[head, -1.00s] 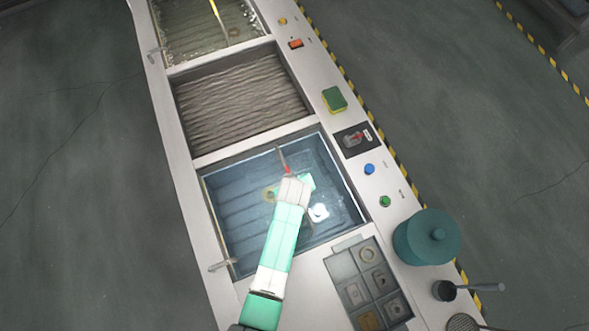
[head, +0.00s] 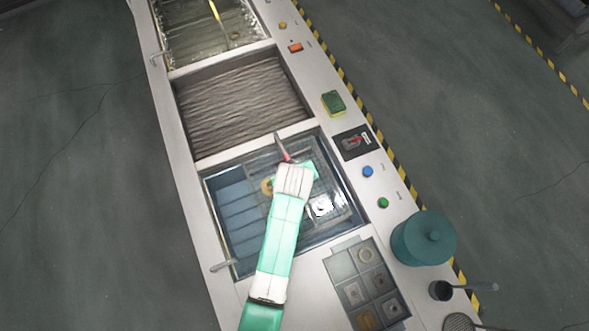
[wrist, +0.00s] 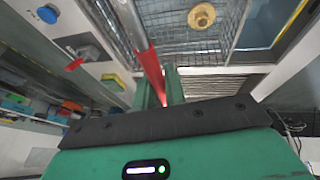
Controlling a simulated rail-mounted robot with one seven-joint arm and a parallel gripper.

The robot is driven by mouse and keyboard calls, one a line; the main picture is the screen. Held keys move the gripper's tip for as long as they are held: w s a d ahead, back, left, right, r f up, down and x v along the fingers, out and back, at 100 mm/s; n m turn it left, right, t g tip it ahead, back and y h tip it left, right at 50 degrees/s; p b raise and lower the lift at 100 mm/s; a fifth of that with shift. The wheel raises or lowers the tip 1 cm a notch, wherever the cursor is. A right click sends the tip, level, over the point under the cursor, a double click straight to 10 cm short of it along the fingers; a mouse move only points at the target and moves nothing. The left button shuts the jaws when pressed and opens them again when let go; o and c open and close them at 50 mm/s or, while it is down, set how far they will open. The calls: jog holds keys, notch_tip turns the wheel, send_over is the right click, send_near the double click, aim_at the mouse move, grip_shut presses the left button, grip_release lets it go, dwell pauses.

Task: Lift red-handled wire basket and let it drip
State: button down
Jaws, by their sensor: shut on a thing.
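The wire basket (head: 338,188) is over the right part of the near tank (head: 228,210), which holds blue liquid. Its red handle (head: 284,151) runs up to my gripper (head: 289,164). In the wrist view my gripper (wrist: 160,90) is shut on the red handle (wrist: 149,62), with the basket's mesh (wrist: 180,22) beyond it. A brass-coloured round part (wrist: 203,15) lies in the basket, and a pale part (head: 322,207) shows there too. The basket looks raised, but its exact height above the liquid is hard to tell. My arm hides part of it.
A middle tank (head: 240,100) with a rippled grey surface adjoins the near tank. Along the right ledge are a green-yellow sponge (head: 333,103), a red switch (head: 355,141) and buttons.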

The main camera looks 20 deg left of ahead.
jog(key=shift+r+p, duration=4)
jog(key=shift+r, duration=0.65)
jog(key=shift+f, duration=0.1)
dwell(2.2)
